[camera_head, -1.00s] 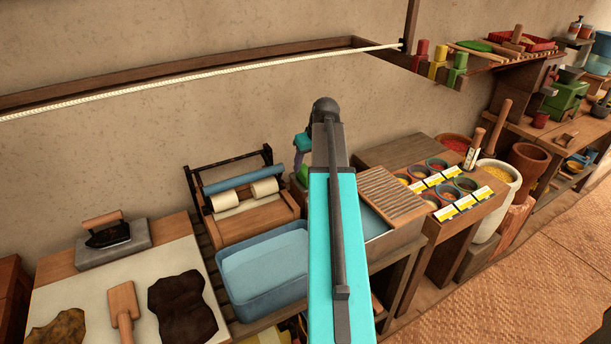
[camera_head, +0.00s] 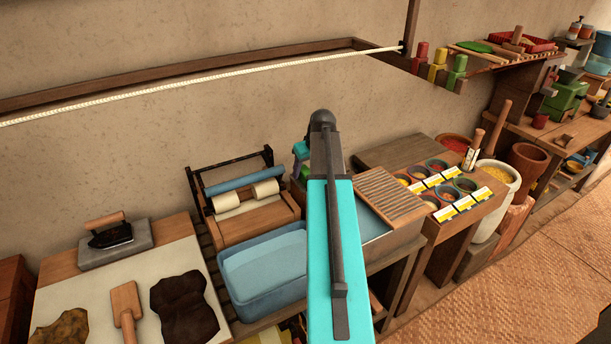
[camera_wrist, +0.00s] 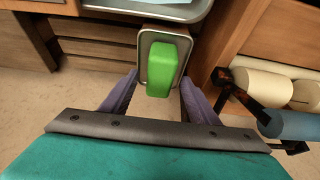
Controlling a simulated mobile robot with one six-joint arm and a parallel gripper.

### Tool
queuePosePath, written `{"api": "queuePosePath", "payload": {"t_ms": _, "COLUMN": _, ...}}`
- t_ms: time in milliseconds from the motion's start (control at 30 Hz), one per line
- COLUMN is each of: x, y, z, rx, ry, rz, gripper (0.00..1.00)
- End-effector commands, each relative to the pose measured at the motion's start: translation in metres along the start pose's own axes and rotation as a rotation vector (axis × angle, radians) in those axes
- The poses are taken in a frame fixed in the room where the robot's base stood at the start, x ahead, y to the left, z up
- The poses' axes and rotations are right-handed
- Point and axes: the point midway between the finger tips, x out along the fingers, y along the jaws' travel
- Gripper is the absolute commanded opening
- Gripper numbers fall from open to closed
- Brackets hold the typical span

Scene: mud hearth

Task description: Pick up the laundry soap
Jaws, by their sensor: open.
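The laundry soap looks to be the bright green bar (camera_wrist: 160,66) in the wrist view. It lies in a small metal-rimmed dish (camera_wrist: 146,62). My gripper (camera_wrist: 159,82) is open, with one purple finger on each side of the dish and soap. I cannot tell whether the fingers touch the dish. In the head view, a bit of green soap (camera_head: 304,172) shows beside my arm. My arm hides most of the gripper and dish there.
A wringer with pale and blue rollers (camera_head: 243,182) stands just left of the soap. A blue basin (camera_head: 262,275) is in front, and a washboard (camera_head: 391,193) is to the right. The wall is close behind. An iron (camera_head: 110,232) sits farther left.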

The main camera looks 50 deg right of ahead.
Motion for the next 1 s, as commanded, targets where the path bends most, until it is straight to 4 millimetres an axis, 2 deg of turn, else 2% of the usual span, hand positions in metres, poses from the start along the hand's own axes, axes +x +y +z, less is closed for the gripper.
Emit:
{"api": "queuePosePath", "payload": {"t_ms": 233, "x": 0.016, "y": 0.000, "z": 0.000, "rx": 0.000, "ry": 0.000, "rz": 0.000, "gripper": 0.55}}
{"api": "queuePosePath", "payload": {"t_ms": 800, "x": 0.017, "y": 0.001, "z": 0.001, "rx": 0.001, "ry": 0.000, "rz": 0.001, "gripper": 0.55}}
{"api": "queuePosePath", "payload": {"t_ms": 867, "x": 0.017, "y": 0.001, "z": 0.001, "rx": 0.001, "ry": 0.000, "rz": 0.001, "gripper": 0.48}}
{"api": "queuePosePath", "payload": {"t_ms": 1000, "x": 0.017, "y": 0.001, "z": 0.001, "rx": 0.001, "ry": 0.000, "rz": 0.001, "gripper": 0.24}}
